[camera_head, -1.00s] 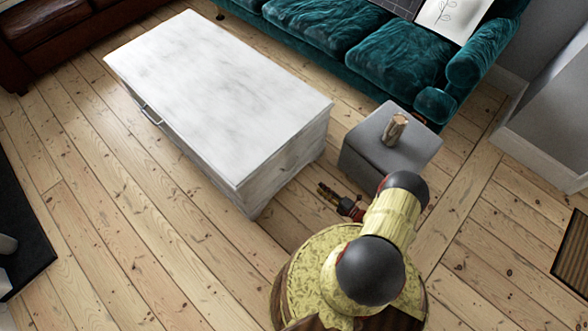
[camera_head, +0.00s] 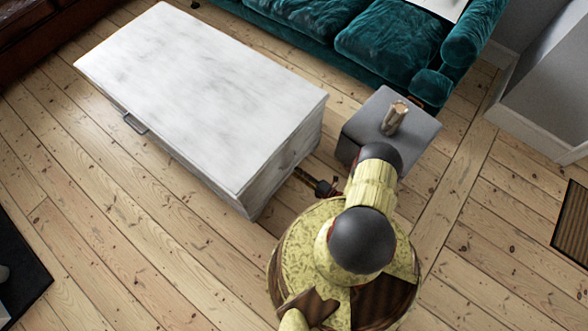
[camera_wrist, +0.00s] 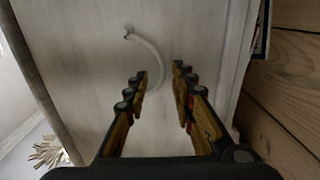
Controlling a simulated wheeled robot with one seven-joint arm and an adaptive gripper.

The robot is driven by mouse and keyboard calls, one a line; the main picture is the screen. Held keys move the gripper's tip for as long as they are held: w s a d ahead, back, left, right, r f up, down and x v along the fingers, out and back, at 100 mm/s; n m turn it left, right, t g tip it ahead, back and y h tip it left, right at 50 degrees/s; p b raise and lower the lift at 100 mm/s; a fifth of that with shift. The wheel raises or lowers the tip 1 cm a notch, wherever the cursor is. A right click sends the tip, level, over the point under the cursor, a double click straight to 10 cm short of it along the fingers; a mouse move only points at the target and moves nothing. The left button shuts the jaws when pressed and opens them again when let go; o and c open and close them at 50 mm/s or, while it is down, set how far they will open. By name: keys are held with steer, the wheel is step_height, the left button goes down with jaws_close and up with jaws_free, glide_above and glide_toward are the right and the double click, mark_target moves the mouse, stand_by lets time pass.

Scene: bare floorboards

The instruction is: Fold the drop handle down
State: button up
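The white-washed chest (camera_head: 205,90) stands on the floor. Its end face fills most of the wrist view (camera_wrist: 85,60), where a pale curved drop handle (camera_wrist: 152,55) is fixed at one visible end. The handle bows toward the floor side of the picture; its other end is not clear near my fingers, and how far it stands out is hard to tell. My gripper (camera_wrist: 160,78) is open, its two fingers apart with the handle's curve between or just beyond them. In the head view my gripper (camera_head: 304,178) is low beside the chest's right end, partly hidden by my arm.
Another handle (camera_head: 135,123) is on the chest's long side. A grey cube stool (camera_head: 365,135) with a wooden piece (camera_head: 394,117) on top stands close to my arm. A teal sofa (camera_head: 390,50) is behind. Bare floorboards (camera_head: 120,230) lie free at the front left.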

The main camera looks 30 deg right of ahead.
steer(key=shift+b+x, duration=0.3)
steer(key=shift+x, duration=1.4)
steer(key=c, duration=0.3)
jaws_close()
